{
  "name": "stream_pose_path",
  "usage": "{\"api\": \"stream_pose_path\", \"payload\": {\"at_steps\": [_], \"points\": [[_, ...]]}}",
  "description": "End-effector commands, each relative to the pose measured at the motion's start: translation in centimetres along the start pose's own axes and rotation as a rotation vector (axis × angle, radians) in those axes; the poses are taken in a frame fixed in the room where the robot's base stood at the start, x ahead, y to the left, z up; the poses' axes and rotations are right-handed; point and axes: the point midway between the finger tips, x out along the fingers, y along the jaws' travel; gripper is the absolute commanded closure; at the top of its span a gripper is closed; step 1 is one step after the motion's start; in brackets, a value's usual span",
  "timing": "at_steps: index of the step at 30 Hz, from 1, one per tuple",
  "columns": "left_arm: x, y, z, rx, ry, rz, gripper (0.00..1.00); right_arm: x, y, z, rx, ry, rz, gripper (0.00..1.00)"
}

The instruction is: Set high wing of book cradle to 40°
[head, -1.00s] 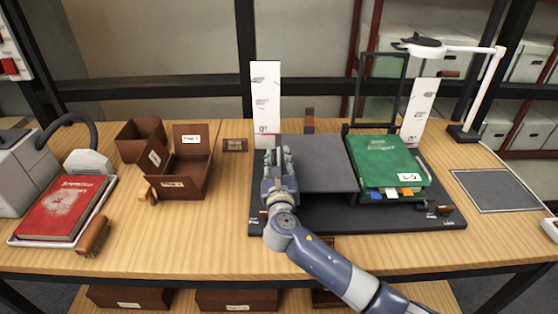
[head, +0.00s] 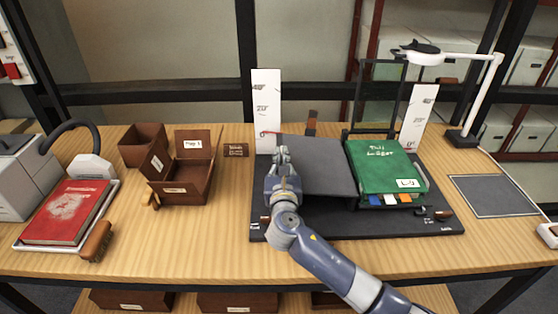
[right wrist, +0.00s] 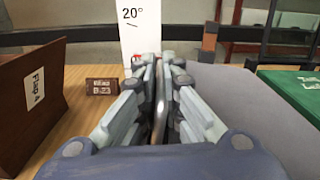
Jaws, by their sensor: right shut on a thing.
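The book cradle's dark base (head: 330,225) stands on the table. Its left grey wing (head: 325,165) is tilted, with its left edge raised a little. My right gripper (head: 281,155) is shut at that left edge; in the right wrist view (right wrist: 159,75) a thin edge or tab shows between its fingers. Behind it stands a white angle scale (head: 266,100), with a red pointer (head: 268,132) low on it near the lowest mark. The right wrist view shows the scale's 20° mark (right wrist: 131,14). The cradle's right side bears a green book (head: 385,168). My left gripper is out of view.
A second white scale (head: 419,115) and a black frame (head: 380,95) stand behind the green book. Brown boxes (head: 185,190), a red book (head: 65,212) and a brush (head: 97,240) are to the left. A lamp (head: 485,95) and dark mat (head: 492,195) are to the right.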

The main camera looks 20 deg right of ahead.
Motion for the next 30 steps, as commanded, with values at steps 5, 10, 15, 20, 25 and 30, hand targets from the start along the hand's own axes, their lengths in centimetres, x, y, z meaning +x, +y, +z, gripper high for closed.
{"api": "stream_pose_path", "payload": {"at_steps": [5, 10, 15, 20, 25, 30], "points": [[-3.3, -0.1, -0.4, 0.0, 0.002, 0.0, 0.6, 0.0, -1.6, 3.6, 0.132, -0.003, -0.005, 1.0], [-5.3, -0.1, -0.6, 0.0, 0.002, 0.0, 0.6, 0.0, -3.3, 5.9, 0.268, -0.004, -0.005, 1.0], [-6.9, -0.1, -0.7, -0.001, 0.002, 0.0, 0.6, 0.0, -5.0, 7.6, 0.388, -0.005, -0.006, 1.0], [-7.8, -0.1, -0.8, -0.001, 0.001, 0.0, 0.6, 0.0, -6.4, 8.7, 0.473, -0.006, -0.006, 1.0], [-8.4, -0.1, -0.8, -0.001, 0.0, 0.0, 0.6, 0.0, -7.3, 9.2, 0.53, -0.006, -0.007, 1.0], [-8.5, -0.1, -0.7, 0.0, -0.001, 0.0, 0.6, 0.0, -7.7, 9.4, 0.556, -0.006, -0.006, 1.0]]}}
